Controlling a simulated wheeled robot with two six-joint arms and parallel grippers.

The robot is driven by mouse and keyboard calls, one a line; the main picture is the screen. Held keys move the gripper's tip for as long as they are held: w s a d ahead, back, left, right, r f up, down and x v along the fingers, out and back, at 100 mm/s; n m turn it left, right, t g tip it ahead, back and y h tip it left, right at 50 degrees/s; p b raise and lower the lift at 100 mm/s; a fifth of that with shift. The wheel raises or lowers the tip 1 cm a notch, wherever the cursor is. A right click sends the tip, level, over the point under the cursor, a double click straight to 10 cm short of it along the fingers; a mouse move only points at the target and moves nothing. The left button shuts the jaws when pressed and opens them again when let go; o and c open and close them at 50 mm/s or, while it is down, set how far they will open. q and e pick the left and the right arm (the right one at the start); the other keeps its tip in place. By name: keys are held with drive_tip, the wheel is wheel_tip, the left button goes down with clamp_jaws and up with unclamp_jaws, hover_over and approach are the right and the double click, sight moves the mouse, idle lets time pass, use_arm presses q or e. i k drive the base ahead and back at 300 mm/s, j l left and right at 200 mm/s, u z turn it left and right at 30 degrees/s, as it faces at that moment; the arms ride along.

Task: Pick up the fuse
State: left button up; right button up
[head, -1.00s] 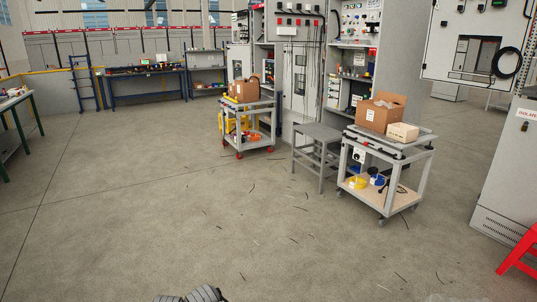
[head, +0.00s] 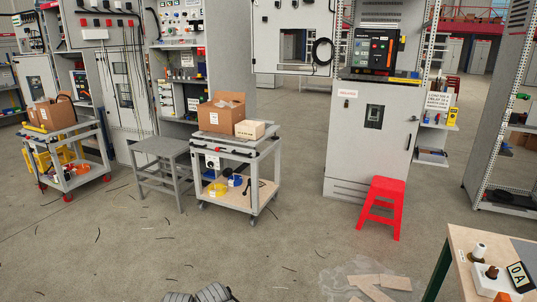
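No fuse can be named for certain. A small white cylinder with a dark base (head: 480,251) stands on the wooden-topped workbench (head: 462,238) at the lower right and may be the fuse. Beside it is a white block with a brown knob (head: 491,271). A dark card marked "0A" (head: 520,276) and an orange piece (head: 502,297) are close by, cut near the frame edge. Neither gripper shows clearly. Only a dark ribbed part of my own body shows at the bottom edge.
A red step stool (head: 382,205) stands before a grey cabinet (head: 365,140). A grey cart with boxes (head: 237,165) and a grey stool (head: 160,165) stand left of it. Flattened cardboard (head: 375,285) lies on the floor near the workbench. The middle floor is mostly clear, with scattered wire scraps.

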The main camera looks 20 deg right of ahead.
sight(479, 252)
drive_tip(key=i+z, duration=0.2)
drive_tip(key=z, duration=0.3)
drive_tip(key=i+z, duration=0.15)
drive_tip(key=z, duration=0.35)
drive_tip(key=i+j+z, duration=0.1)
drive_tip(key=z, duration=0.4)
drive_tip(key=i+j+z, duration=0.15)
drive_tip(key=z, duration=0.35)
drive_tip(key=i+j+z, duration=0.2)
drive_tip(key=z, duration=0.3)
drive_tip(key=i+j+z, duration=0.35)
drive_tip(key=z, duration=0.15)
drive_tip(key=i+j+z, duration=0.15)
drive_tip(key=j+z, duration=0.35)
drive_tip(key=i+j+z, duration=0.15)
drive_tip(key=j, duration=0.15)
drive_tip(key=j+z, duration=0.1)
drive_tip(key=j, duration=0.25)
drive_tip(key=i, duration=0.05)
